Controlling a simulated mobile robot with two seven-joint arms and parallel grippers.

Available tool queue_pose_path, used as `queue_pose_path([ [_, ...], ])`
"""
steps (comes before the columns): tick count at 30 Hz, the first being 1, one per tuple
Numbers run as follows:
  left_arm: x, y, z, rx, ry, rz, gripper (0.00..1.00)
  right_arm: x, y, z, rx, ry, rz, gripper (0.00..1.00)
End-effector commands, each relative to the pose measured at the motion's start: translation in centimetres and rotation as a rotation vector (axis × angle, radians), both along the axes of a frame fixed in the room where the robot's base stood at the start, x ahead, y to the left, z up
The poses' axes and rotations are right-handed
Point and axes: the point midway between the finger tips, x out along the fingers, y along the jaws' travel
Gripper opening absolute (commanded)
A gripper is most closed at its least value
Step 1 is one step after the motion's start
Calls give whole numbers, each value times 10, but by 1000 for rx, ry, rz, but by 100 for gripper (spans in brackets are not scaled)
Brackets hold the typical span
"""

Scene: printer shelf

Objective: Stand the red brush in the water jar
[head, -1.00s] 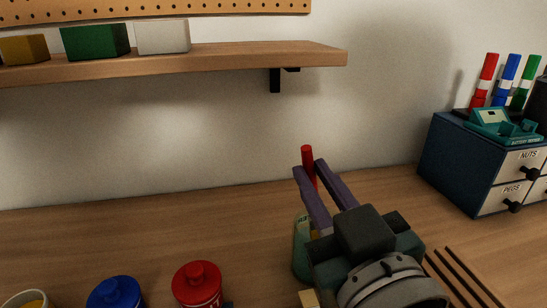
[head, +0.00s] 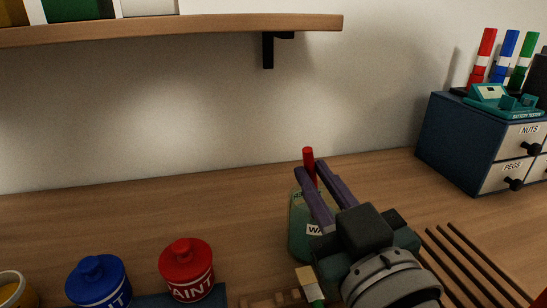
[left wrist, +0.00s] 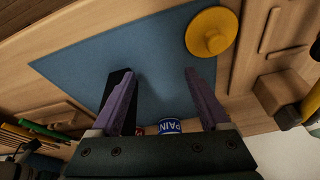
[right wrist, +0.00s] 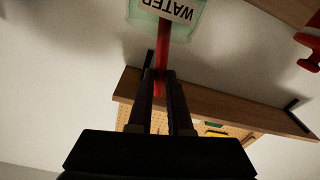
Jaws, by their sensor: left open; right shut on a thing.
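The red brush (head: 308,157) is upright, its red end above my right gripper (head: 320,172), which is shut on it. The green-tinted water jar (head: 300,228) stands on the bench, partly hidden behind this gripper.
A red paint pot (head: 187,268) and a blue one (head: 98,282) stand left of the jar. A green-handled brush (head: 307,277) lies in front of it. A drawer cabinet (head: 465,140) stands right. A wooden shelf (head: 170,28) hangs above. Bench behind the pots is clear.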

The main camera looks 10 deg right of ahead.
Motion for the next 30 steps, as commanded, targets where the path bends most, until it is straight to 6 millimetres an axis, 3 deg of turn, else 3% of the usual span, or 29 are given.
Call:
queue_pose_path([
  [1, 0, 0, 0, 0, 0, 0, 79, 0, 0, 0, 0, 0, 0, 18],
  [10, 0, 0, 0, 0, 0, 0, 79, 0, 0, 0, 0, 0, 0, 52],
  [30, 0, 0, 0, 0, -1, 0, 79, 0, 0, 0, 1, 0, 0, 52],
])
